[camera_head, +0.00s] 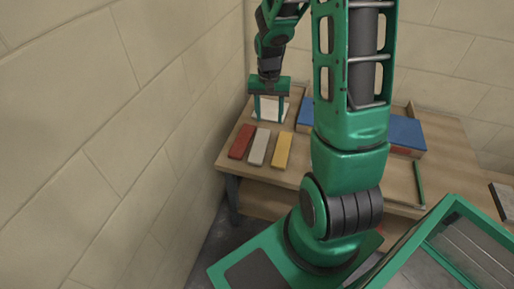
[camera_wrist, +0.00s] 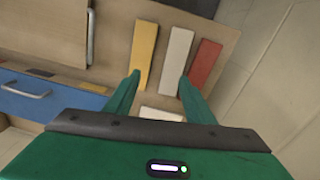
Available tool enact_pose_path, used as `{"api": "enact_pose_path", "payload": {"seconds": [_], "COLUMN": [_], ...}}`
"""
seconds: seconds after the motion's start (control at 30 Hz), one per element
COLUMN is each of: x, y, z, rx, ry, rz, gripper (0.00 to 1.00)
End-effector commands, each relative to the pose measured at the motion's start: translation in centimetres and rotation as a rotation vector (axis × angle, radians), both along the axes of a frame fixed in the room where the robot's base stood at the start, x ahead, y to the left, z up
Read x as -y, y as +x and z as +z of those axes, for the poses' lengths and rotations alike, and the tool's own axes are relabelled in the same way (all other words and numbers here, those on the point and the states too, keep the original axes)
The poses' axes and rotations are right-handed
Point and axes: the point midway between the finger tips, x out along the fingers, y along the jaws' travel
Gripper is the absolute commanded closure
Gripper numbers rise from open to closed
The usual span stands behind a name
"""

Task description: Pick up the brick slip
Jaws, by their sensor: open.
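Three slim brick slips lie side by side at the left end of the wooden table: a red one (camera_head: 242,142), a pale grey one (camera_head: 258,147) and a yellow one (camera_head: 282,150). In the wrist view the yellow slip (camera_wrist: 145,52), the pale slip (camera_wrist: 178,60) and the red slip (camera_wrist: 205,62) lie beyond my fingertips. My gripper (camera_head: 268,118) is open, over a flat white piece (camera_head: 269,107) behind the row. The wrist view shows part of that white piece (camera_wrist: 162,114) between the fingers of my gripper (camera_wrist: 160,78). Nothing is held.
A blue item (camera_head: 305,116) stands on the table right of the white piece, partly behind my arm. A blue surface with a metal handle (camera_wrist: 26,89) shows at left in the wrist view. A block wall (camera_head: 120,120) runs close along the table's left side.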

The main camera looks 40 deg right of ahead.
Motion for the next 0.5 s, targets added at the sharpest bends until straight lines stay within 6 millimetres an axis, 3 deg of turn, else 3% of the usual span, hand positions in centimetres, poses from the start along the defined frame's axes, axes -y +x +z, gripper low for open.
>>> {"api": "enact_pose_path", "payload": {"seconds": [0.03,0.2,0.5], "x": [-0.2,-0.9,-1.3], "y": [0.8,3.0,3.7], "z": [-1.5,-4.4,-7.7], "rx": [-0.001,0.012,0.016], "ry": [0.011,0.037,0.048], "rz": [-0.009,-0.041,-0.053], "gripper": [0.51,0.51,0.51]}}
